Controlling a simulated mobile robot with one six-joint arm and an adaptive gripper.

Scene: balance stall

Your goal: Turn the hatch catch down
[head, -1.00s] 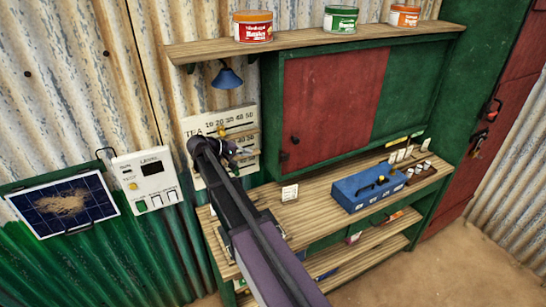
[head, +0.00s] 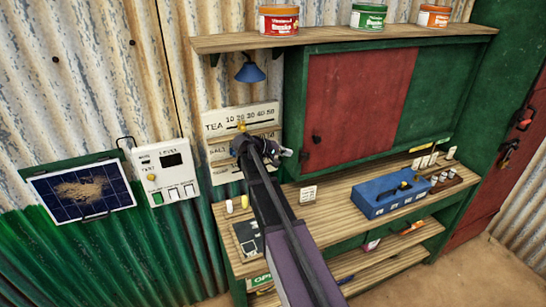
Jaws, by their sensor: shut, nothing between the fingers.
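The red hatch panel (head: 357,105) sits in a green frame above the counter. A small dark piece that looks like the catch (head: 303,156) is at the panel's lower left edge; its angle is too small to tell. A dark round knob (head: 317,139) is just above and right of it. My gripper (head: 287,152) is shut and empty, just left of the catch, in front of the price board's right edge. A small gap shows between the fingertips and the catch, but I cannot tell the depth between them.
The price board (head: 225,124) and blue lamp (head: 249,72) are left of the hatch. A shelf (head: 330,37) with cans runs above. A solar panel (head: 118,186) is at the left.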

